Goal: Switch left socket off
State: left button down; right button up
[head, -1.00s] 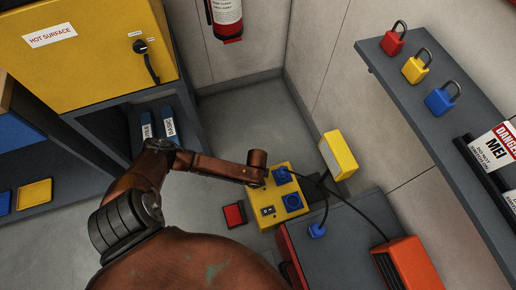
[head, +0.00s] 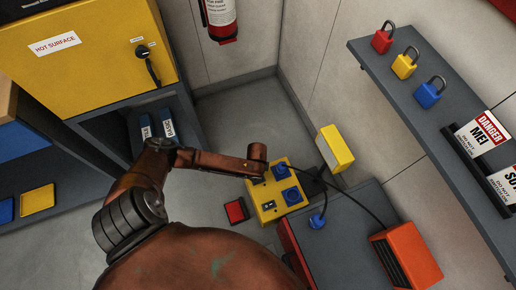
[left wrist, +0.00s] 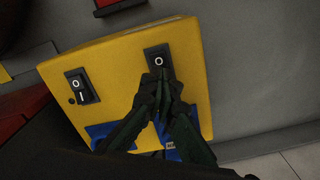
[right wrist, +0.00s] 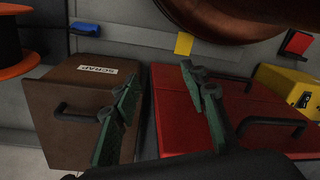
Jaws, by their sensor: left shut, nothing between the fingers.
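The yellow socket box (head: 262,192) stands on the floor with two blue sockets (head: 292,195) and black rocker switches (head: 269,205). In the left wrist view, the box (left wrist: 118,65) has one switch (left wrist: 80,86) at its left, marked O and I, clear of my fingers. My left gripper (left wrist: 160,80) is shut and empty, its tips at the other switch (left wrist: 157,58). That switch's O end shows; its other end is hidden behind the fingers, and contact cannot be told. My right gripper (right wrist: 160,76) is open and empty, away from the box.
A grey-topped cabinet (head: 345,215) with a blue plug, cables and an orange unit (head: 405,255) stands right of the box. A red tray (head: 237,210) lies left of it. Padlocks and danger tags sit on the right shelf (head: 385,70). Open floor lies behind the box.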

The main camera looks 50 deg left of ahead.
pick_arm(q)
jog(key=shift+r+p, duration=0.3)
jog(key=shift+r, duration=0.25)
jog(key=shift+r+p, duration=1.05)
pick_arm(e)
jog(key=shift+g+h, duration=0.3)
jog(key=shift+s+d+f, duration=0.3)
jog(key=shift+f, duration=0.5)
jog(key=shift+s+d+f, duration=0.3)
jog(key=shift+f, duration=0.5)
jog(key=shift+s+d+f, duration=0.3)
jog(key=shift+f, duration=0.5)
